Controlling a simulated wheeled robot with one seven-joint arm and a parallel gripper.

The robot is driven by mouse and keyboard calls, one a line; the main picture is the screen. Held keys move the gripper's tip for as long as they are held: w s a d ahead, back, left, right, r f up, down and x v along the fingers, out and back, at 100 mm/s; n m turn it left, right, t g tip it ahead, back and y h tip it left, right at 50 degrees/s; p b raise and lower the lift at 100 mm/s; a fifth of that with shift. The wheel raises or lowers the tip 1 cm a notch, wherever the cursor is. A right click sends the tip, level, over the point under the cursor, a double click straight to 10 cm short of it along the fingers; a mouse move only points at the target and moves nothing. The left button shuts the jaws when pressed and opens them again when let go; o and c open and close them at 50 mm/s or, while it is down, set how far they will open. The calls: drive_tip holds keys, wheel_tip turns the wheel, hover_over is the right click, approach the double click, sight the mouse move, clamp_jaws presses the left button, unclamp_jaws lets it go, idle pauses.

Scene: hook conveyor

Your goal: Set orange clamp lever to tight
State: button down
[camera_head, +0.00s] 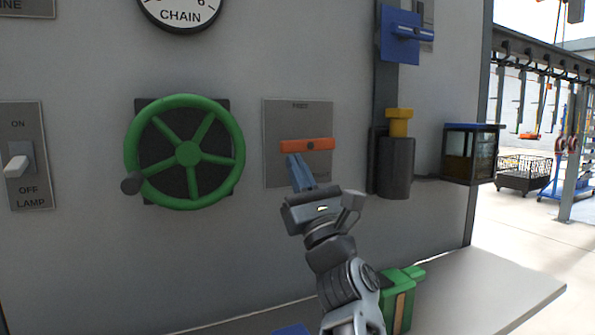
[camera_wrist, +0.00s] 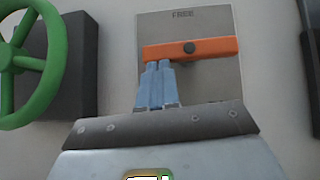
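The orange clamp lever (camera_head: 307,145) lies almost level across a grey plate (camera_head: 285,112) on the wall, its right end slightly higher. In the wrist view the lever (camera_wrist: 215,48) turns on a dark round bolt near its middle. The plate's top label reads "FREE" in the wrist view; any lower label is hidden or not readable. My gripper (camera_head: 293,157) has blue fingers pressed together with nothing visible between them. In the wrist view the fingertips (camera_wrist: 158,66) are at the lower edge of the lever's left part; I cannot tell if they touch it.
A green handwheel (camera_head: 188,152) is left of the plate. A dark cylinder with a yellow top (camera_head: 397,122) and a glass-sided box (camera_head: 470,153) are to the right. A green object (camera_head: 402,290) stands on the bench (camera_head: 480,290) below. A lamp switch (camera_head: 20,160) is far left.

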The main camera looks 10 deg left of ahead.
drive_tip(key=w+a+f+b+v, duration=0.1)
drive_tip(key=b+v, duration=0.4)
drive_tip(key=v, duration=0.8)
drive_tip(key=shift+w+a+f, duration=0.2)
drive_tip(key=shift+a+f, duration=0.05)
drive_tip(key=shift+f, duration=0.2)
